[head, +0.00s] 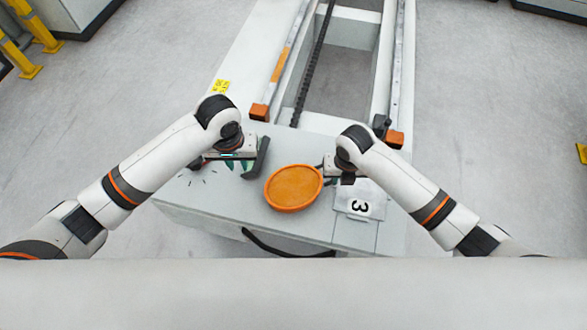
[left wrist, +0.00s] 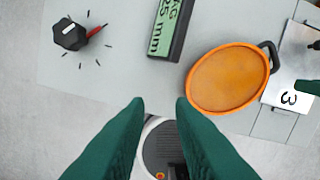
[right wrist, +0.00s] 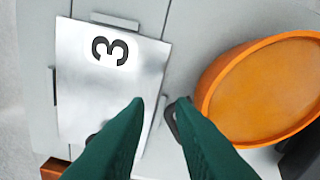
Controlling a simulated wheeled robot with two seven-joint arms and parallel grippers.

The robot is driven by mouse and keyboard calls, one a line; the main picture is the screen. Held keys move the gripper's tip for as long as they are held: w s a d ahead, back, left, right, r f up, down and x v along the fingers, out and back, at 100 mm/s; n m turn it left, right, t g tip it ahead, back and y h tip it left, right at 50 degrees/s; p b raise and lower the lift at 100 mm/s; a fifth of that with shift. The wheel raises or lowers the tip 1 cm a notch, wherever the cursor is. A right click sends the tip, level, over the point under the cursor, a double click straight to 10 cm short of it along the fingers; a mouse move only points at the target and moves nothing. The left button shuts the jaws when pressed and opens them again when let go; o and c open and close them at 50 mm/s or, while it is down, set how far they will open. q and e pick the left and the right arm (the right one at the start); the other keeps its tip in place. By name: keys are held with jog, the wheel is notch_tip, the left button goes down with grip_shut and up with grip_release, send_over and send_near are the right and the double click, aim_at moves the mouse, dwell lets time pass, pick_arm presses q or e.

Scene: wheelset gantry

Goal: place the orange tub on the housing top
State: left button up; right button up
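The orange tub (head: 294,188) is a shallow oval with a raised rim and a dark handle. It appears upright over the pale grey housing top (head: 181,193), left of the plate marked 3; I cannot tell whether it rests there. It also shows in the left wrist view (left wrist: 226,78) and the right wrist view (right wrist: 265,92). My right gripper (right wrist: 162,103) is open; the tub's handle (right wrist: 172,120) is beside and partly behind its right finger, contact unclear. My left gripper (left wrist: 159,104) is open and empty, left of the tub.
A metal plate marked 3 (head: 360,200) lies right of the tub. A gauge display reading 25 mm (left wrist: 171,28) and a black knob (left wrist: 69,35) are on the left part of the top. Rails with orange end blocks (head: 260,111) run behind, beside a dark chain (head: 312,70).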

pick_arm(q)
notch_tip(320, 180, up, 2)
pick_arm(e)
notch_tip(320, 180, up, 12)
jog(key=shift+s, duration=0.4)
pick_arm(q)
jog(key=shift+s, duration=0.15)
dwell(0.5)
